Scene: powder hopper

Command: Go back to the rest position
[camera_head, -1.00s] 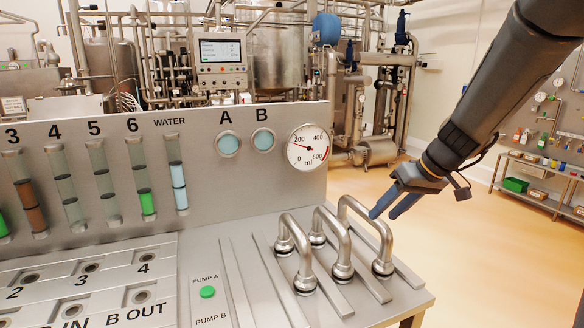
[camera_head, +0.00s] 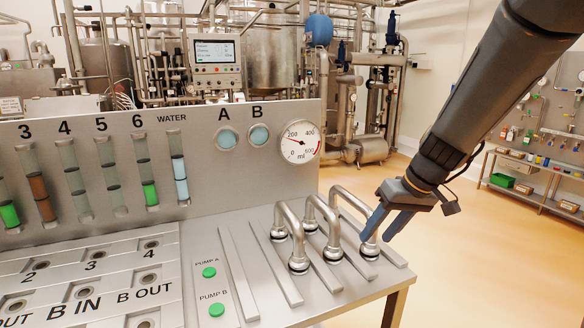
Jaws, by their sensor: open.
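My gripper (camera_head: 381,224) is at the right of the bench, coming down from the upper right. Its two blue fingers are apart with nothing seen held between them. They overlap in the picture with the lower right end of the rightmost metal U-pipe (camera_head: 352,205); I cannot tell whether they touch it. Two more U-pipes, a middle one (camera_head: 327,215) and a left one (camera_head: 292,225), stand upright beside it in the slatted rack (camera_head: 318,272).
The steel bench (camera_head: 392,280) ends just right of the U-pipes, with open floor (camera_head: 470,240) beyond. The upright panel (camera_head: 255,180) carries tubes and a round gauge (camera_head: 300,142). Two green pump buttons (camera_head: 209,272) are left of the rack. A shelf (camera_head: 535,180) stands far right.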

